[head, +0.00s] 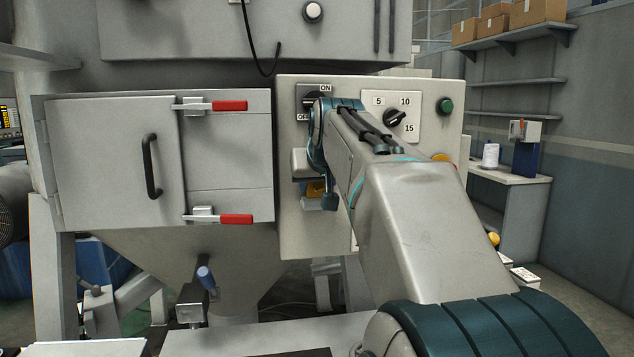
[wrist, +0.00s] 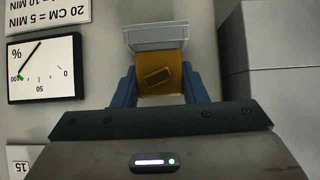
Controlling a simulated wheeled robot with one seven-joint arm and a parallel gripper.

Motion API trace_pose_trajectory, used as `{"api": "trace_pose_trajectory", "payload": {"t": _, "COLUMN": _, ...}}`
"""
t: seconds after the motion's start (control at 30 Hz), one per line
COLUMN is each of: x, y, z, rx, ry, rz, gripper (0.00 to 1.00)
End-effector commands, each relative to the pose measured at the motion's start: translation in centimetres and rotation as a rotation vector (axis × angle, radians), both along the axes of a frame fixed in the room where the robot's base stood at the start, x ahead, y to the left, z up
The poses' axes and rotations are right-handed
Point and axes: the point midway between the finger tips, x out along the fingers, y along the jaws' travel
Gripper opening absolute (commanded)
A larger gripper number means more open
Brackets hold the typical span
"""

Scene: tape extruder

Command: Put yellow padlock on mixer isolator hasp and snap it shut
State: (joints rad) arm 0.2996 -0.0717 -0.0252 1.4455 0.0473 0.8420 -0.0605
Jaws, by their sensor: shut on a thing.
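The yellow padlock (wrist: 161,74) is between the two blue fingers of my gripper (wrist: 160,88) in the wrist view, its flat face with a dark rectangle toward the camera. In the head view the padlock (head: 316,189) shows as a small patch low on the grey panel, mostly hidden by my gripper and arm. The isolator switch (head: 313,90), marked ON and OFF, is above it, partly covered by my wrist. A pale grey bracket-like part (wrist: 157,36) lies just beyond the padlock in the wrist view. I cannot tell whether it is the hasp, or whether the shackle is through anything.
The panel also carries a dial knob (head: 396,117) and a green button (head: 445,106). To its left is a grey door with a black handle (head: 152,166) and red-handled clamps (head: 230,106). In the wrist view a gauge (wrist: 42,70) is left and a grey box (wrist: 277,50) right.

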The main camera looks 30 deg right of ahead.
Motion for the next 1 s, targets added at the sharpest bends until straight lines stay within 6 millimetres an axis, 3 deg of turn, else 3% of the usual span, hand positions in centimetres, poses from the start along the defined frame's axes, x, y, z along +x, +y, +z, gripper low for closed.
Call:
{"api": "trace_pose_trajectory", "payload": {"t": 0.47, "x": 0.0, "y": 0.0, "z": -1.3, "rx": 0.0, "ry": 0.0, "rz": 0.0, "gripper": 0.0}}
{"api": "trace_pose_trajectory", "payload": {"t": 1.0, "x": 0.0, "y": 0.0, "z": 0.4, "rx": 0.0, "ry": 0.0, "rz": 0.0, "gripper": 0.0}}
